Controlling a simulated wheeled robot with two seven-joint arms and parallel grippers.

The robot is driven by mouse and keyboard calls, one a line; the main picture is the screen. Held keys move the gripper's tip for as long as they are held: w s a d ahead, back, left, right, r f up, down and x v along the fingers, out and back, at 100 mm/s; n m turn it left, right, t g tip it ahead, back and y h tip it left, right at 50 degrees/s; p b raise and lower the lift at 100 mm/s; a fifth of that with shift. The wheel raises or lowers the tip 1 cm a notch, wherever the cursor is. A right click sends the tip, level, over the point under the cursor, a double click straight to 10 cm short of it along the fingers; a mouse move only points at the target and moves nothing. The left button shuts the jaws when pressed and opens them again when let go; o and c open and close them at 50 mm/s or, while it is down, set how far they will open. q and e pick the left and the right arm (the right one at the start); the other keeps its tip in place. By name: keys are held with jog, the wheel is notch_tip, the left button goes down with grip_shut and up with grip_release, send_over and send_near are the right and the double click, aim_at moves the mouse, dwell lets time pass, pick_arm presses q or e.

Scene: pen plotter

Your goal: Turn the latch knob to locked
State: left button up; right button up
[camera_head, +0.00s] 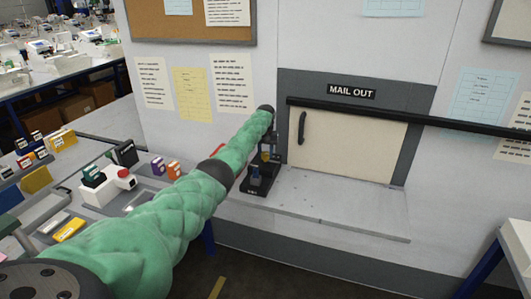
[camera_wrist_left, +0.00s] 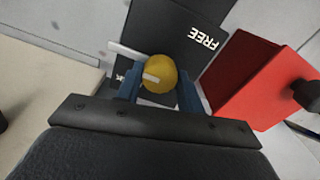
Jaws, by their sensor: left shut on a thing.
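The latch knob (camera_wrist_left: 158,75) is round and yellow, with a short white pointer mark on its face. It sits on a black plate (camera_wrist_left: 172,32) that carries the word FREE at upper right. The pointer mark lies roughly sideways, not aimed at FREE; other lettering is mostly hidden. My left gripper (camera_wrist_left: 158,92) has its two blue fingers on either side of the knob, shut on it. In the head view my left gripper (camera_head: 266,158) reaches down at the left end of the mail-out shelf, and its hand hides most of the knob. My right gripper is not in view.
A red block (camera_wrist_left: 258,85) with a black knob stands close right of the fingers in the wrist view. The grey shelf (camera_head: 340,205) under the MAIL OUT hatch (camera_head: 345,142) is clear to the right. A bench with boxes (camera_head: 125,178) stands at left.

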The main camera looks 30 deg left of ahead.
aim_at(265, 153)
pick_arm(q)
jog(key=shift+r, duration=0.15)
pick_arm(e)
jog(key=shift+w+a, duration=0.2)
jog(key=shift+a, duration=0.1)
pick_arm(q)
jog(key=o, duration=1)
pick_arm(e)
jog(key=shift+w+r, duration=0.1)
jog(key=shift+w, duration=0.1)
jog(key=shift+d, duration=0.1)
pick_arm(q)
jog(key=shift+r+b, duration=0.35)
jog(key=shift+r, duration=0.05)
notch_tip(265, 153, up, 6)
jog(key=shift+f+b, duration=0.15)
jog(key=shift+b, duration=1)
jog(key=shift+r, duration=0.6)
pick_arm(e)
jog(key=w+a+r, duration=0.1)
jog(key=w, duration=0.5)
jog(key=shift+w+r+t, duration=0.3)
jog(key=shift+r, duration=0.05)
